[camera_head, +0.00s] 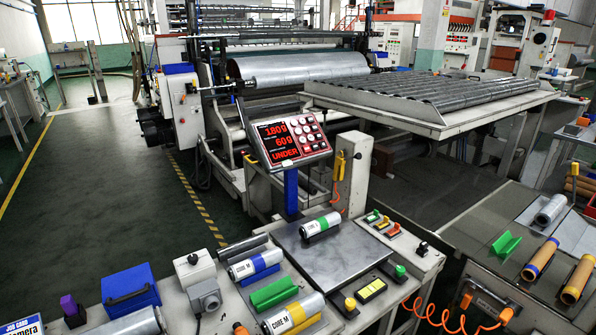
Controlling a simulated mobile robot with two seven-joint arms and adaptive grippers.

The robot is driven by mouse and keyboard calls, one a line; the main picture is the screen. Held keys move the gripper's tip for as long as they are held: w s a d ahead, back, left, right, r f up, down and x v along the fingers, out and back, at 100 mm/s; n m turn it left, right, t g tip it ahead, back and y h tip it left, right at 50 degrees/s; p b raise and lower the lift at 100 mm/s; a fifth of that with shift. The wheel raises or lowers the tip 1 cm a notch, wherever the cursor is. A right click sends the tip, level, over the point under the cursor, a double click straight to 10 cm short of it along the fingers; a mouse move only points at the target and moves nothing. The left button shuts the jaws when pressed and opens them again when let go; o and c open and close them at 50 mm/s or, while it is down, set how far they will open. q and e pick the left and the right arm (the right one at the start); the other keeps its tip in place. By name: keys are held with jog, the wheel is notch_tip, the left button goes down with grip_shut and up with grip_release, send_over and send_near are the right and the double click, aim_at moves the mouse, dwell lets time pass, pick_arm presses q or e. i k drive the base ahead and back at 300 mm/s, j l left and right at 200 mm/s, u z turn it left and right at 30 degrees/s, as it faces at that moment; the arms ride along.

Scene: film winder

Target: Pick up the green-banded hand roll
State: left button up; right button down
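The green-banded hand roll (320,227) is a short silver cylinder with a green band and a white part. It lies on its side on the dark square plate (338,262) of the bench scale, towards the plate's back edge. A blue-banded roll (252,265) lies left of the plate on a blue cradle. A yellow-banded roll (295,313) lies nearer the front, tilted across the bench. Neither of my grippers shows in the head view, and nothing is holding the green-banded roll.
A display (290,138) reading "180 g", "60 g" and "UNDER" stands behind the plate. An empty green cradle (273,293) sits left of the plate. A blue box (130,291) and grey switch box (203,292) stand further left. An orange coiled cord (455,322) hangs front right.

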aim_at(321, 225)
jog(key=k, duration=0.25)
jog(key=l+u, duration=0.1)
jog(key=u, duration=0.3)
jog(key=k+u, duration=0.15)
jog(key=u, duration=0.2)
jog(key=l+u, duration=0.25)
jog(key=l, duration=0.25)
jog(key=l+u, duration=0.3)
jog(key=l, duration=0.2)
jog(key=l+u, duration=0.15)
jog(key=l, duration=0.8)
